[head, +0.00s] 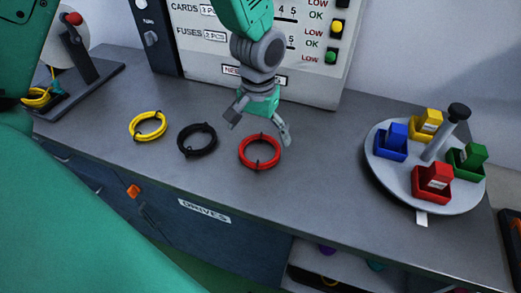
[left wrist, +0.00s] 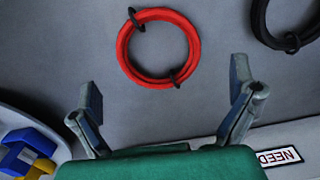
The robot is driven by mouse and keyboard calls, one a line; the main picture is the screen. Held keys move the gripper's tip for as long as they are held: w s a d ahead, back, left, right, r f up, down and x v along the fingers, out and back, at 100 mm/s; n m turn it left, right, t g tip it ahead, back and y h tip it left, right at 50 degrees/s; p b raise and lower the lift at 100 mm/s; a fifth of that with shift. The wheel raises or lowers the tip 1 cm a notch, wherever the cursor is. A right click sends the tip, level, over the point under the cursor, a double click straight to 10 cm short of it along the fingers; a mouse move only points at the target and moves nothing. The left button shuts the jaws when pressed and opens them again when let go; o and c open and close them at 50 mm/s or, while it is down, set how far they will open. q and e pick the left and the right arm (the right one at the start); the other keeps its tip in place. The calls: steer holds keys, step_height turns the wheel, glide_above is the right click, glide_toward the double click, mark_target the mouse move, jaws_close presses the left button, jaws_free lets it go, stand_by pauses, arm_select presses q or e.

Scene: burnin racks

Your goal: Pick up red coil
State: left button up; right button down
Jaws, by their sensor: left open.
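The red coil (head: 260,151) lies flat on the grey bench, with dark ties around it. In the left wrist view the red coil (left wrist: 158,13) shows whole, ahead of the fingertips. My left gripper (head: 259,130) is open and empty, above and just behind the coil in the head view. In the left wrist view its two fingers (left wrist: 167,95) stand wide apart, with bare bench between them and the coil beyond, not between them. My right gripper is not seen in either view.
A black coil (head: 197,140) and a yellow coil (head: 148,126) lie left of the red one. A round tray (head: 398,178) with coloured boxes stands at the right. A panel (head: 210,61) with lights stands behind. The bench front is clear.

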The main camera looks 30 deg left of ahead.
mark_target(260, 154)
arm_select(q)
steer(key=shift+s+f, duration=0.15)
steer(key=shift+f, duration=0.45)
steer(key=f, duration=0.4)
steer(key=shift+w+d+f, duration=0.1)
steer(key=shift+w+f, duration=0.05)
steer(key=shift+w, duration=0.05)
steer(key=shift+s, duration=0.1)
steer(key=c, duration=1)
